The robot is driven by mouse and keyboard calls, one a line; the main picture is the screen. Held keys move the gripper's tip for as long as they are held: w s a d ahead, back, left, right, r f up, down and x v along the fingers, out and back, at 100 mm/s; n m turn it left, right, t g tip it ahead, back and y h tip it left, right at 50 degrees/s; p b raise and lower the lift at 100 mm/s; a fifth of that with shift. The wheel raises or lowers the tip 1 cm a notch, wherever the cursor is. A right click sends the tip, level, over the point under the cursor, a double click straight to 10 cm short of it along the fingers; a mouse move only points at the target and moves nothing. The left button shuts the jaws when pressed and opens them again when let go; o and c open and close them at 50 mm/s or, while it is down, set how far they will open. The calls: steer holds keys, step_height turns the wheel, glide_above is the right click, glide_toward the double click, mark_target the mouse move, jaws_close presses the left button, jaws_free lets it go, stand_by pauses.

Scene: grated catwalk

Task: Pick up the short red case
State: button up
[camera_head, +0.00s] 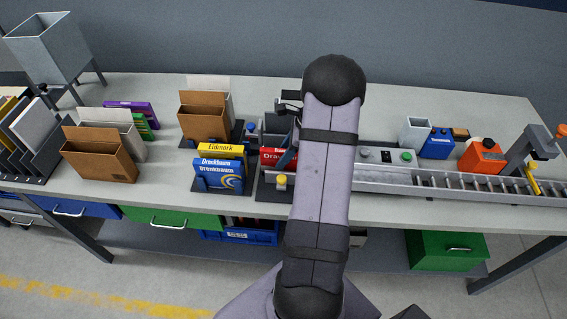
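A red case (270,155) with pale lettering stands in a dark holder in the middle of the table, just left of my arm. My arm hides its right part, so I cannot tell its full width. Dark parts (289,108) show behind the case, beside my arm's upper joint; I cannot tell whether they belong to my gripper. My arm covers the area around them, and no fingertips show clearly. I cannot tell whether anything is held.
Blue and yellow cases (219,172) stand in a holder to the left. Brown file boxes (100,155) stand farther left. A roller conveyor (440,183) runs to the right, with an orange container (481,158) behind it. Bare tabletop (165,185) shows between the holders.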

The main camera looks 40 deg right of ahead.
jaws_close()
steer(key=shift+r, duration=0.15)
